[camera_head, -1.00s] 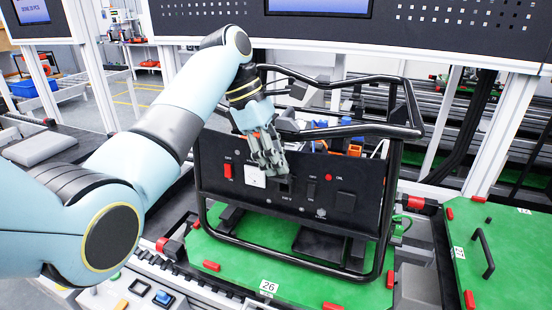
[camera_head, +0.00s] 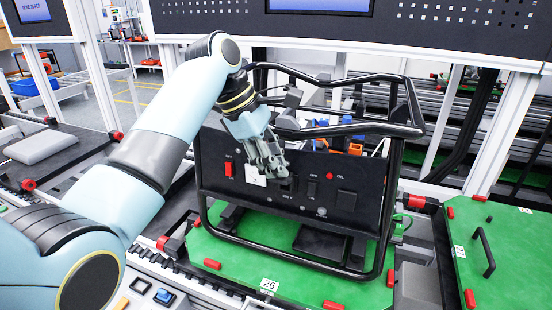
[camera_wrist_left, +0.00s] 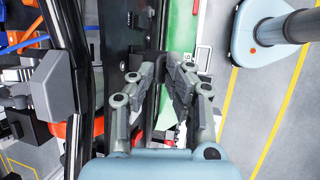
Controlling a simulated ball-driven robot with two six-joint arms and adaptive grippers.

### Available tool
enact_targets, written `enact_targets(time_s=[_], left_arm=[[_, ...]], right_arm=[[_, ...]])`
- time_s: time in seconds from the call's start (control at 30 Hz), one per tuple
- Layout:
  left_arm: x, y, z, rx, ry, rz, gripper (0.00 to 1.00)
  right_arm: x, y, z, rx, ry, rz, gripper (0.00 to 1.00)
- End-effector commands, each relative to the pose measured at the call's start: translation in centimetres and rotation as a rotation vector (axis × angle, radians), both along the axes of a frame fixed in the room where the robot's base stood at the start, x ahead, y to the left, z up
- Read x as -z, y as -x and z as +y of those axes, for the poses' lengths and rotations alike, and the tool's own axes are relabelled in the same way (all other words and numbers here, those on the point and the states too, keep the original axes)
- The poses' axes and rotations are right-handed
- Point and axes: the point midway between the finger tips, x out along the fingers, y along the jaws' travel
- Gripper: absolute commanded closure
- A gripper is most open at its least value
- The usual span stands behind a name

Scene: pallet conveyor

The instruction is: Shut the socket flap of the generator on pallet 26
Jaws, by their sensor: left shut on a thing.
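The generator stands upright in its black tube frame (camera_head: 391,190) on the green pallet (camera_head: 230,262) marked 26 (camera_head: 269,285). Its black front panel (camera_head: 330,205) carries a red switch, a white square, dark switches and a red button. My left gripper (camera_head: 276,174) is at the middle of this panel, its fingers pointing down to a small dark piece (camera_head: 284,185), which I take for the socket flap. In the left wrist view the fingertips (camera_wrist_left: 163,66) are close together around a dark piece. The fingers hide much of the flap, and its angle is unclear. My right gripper is out of view.
The frame's top bar (camera_head: 350,129) runs just behind and above my left gripper. A neighbouring pallet (camera_head: 505,245) with a black handle (camera_head: 484,252) lies to the right. Conveyor edge buttons (camera_head: 163,297) are at the front. A display panel spans the top.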

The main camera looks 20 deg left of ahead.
Motion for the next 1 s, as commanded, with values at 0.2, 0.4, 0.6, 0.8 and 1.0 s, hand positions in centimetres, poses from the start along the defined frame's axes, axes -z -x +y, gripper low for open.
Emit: enact_targets(time_s=[0.2,0.4,0.6,0.8,1.0], left_arm=[[0.8,1.2,0.1,0.0,0.005,-0.192,1.0],[1.8,2.2,0.1,0.0,0.012,-0.378,1.0],[3.0,2.9,0.1,0.0,0.019,-0.568,1.0],[4.4,3.3,0.1,0.0,0.025,-0.759,1.0],[6.0,3.5,0.1,-0.001,0.031,-0.951,1.0]], right_arm=[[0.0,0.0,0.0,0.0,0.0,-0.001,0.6],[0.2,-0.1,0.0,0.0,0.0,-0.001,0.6],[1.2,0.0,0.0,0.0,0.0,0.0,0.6],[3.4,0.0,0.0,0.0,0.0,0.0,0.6],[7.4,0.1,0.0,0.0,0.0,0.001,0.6]])
